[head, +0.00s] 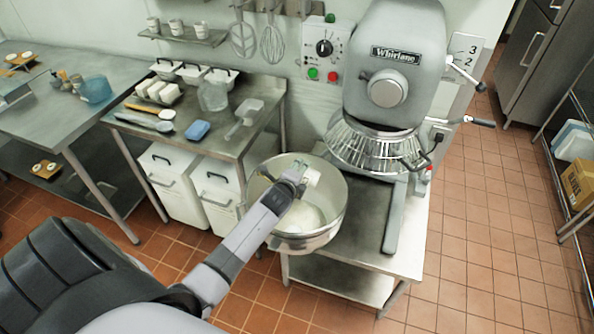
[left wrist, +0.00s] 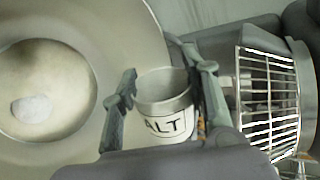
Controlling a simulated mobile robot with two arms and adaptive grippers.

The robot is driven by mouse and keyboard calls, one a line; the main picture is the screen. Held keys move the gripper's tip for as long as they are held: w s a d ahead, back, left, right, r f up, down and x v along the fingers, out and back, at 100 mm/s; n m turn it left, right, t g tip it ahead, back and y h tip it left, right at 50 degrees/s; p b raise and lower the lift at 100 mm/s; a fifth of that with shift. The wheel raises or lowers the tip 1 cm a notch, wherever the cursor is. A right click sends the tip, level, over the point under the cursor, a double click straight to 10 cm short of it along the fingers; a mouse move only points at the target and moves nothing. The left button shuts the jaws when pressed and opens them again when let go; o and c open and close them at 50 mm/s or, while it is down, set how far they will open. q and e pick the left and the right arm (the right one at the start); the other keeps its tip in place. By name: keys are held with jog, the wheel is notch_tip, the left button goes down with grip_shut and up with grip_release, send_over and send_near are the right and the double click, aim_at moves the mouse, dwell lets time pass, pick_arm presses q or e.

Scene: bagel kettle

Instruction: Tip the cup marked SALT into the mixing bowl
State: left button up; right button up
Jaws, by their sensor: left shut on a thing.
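The white SALT cup (left wrist: 165,108) is in my left gripper (left wrist: 165,92), between its two fingers, with the letters "ALT" showing in the left wrist view. In the head view my left gripper (head: 300,180) holds the cup (head: 312,175) over the steel mixing bowl (head: 325,230), inside the outline of its rim. The cup's open mouth shows in the left wrist view, but I cannot tell what it holds. The bowl (left wrist: 110,30) has pale material in it, with a small whiter heap (left wrist: 32,109) on top. My right gripper is out of view.
The grey Whirlane mixer (head: 395,75) with its wire guard (head: 370,150) stands close at the right of the bowl. A steel table (head: 185,145) at the left holds white tubs, a jug (head: 213,95), a scoop (head: 245,118) and a blue sponge (head: 197,130). Small cups stand on a wall shelf (head: 190,37).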

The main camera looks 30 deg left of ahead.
pick_arm(q)
jog(key=shift+w+d+f+m+y+b, duration=0.15)
jog(key=shift+d+m+y+b, duration=0.15)
jog(key=shift+m+y+b, duration=0.3)
jog(key=shift+d+m+y+b, duration=0.35)
jog(key=shift+m+y+b, duration=0.65)
jog(key=shift+d+m+y, duration=0.15)
jog(key=shift+m+y, duration=0.15)
jog(key=shift+m, duration=0.1)
jog(key=shift+r, duration=0.2)
jog(key=s+a+m+t+y+b, duration=0.1)
jog(key=s+a+m+y+b, duration=0.2)
jog(key=s+a+m, duration=0.2)
jog(key=s+a, duration=0.3)
jog(key=a, duration=0.1)
jog(key=shift+a+r+m+y, duration=0.2)
jog(key=shift+a+m+y, duration=0.05)
jog(key=shift+m+y, duration=0.05)
